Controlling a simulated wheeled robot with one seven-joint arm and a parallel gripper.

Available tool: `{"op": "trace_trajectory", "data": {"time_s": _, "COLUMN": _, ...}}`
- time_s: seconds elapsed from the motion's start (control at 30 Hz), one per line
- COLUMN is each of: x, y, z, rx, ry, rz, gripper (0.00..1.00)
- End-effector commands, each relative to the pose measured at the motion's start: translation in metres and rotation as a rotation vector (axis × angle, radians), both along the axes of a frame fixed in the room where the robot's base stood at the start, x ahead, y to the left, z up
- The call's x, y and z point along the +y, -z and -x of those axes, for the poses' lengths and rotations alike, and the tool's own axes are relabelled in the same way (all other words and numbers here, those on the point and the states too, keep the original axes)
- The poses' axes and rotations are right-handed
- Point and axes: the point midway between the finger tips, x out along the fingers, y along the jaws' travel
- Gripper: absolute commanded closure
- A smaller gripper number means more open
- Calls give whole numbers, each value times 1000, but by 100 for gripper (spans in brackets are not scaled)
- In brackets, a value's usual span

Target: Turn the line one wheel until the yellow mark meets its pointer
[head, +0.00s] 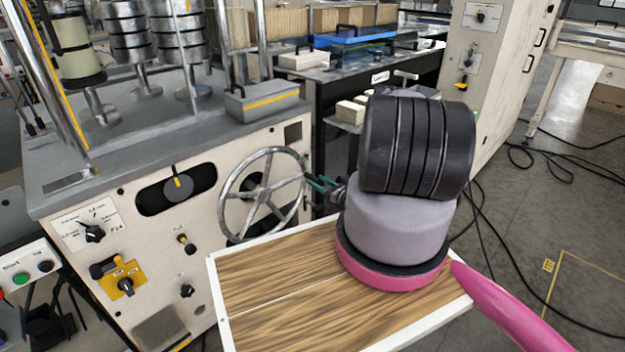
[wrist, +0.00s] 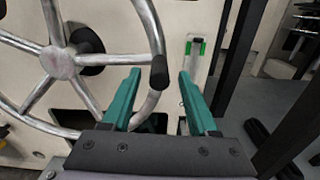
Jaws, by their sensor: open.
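The spoked metal hand wheel (head: 264,194) is on the cream front of the machine in the head view, and its hub (wrist: 62,63) shows at the left in the wrist view. Its black handle knob (wrist: 159,72) stands out from the right of the rim. My gripper (head: 322,184) is open, with its teal fingers on either side of the knob and gaps to it. A dark oval window (head: 150,200) left of the wheel shows a short yellow mark (head: 179,183).
A yellow-plated switch (head: 125,285) and several small knobs are on the panel below the window. A grey box (head: 262,101) sits on the machine's ledge. A dark bench (head: 375,78) stands behind. Cables (head: 545,165) lie on the floor at right.

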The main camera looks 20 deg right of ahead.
Motion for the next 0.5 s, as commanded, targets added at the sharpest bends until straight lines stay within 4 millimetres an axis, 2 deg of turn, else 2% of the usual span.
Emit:
{"op": "trace_trajectory", "data": {"time_s": 0.03, "x": -6, "y": 0, "z": 11, "rx": 1, "ry": 5, "rz": -2, "gripper": 40}}
{"op": "trace_trajectory", "data": {"time_s": 0.2, "x": -16, "y": 0, "z": 41, "rx": 1, "ry": 4, "rz": -2, "gripper": 40}}
{"op": "trace_trajectory", "data": {"time_s": 0.33, "x": -21, "y": 0, "z": 56, "rx": 1, "ry": 3, "rz": -2, "gripper": 40}}
{"op": "trace_trajectory", "data": {"time_s": 0.5, "x": -23, "y": 0, "z": 63, "rx": -1, "ry": 1, "rz": 0, "gripper": 40}}
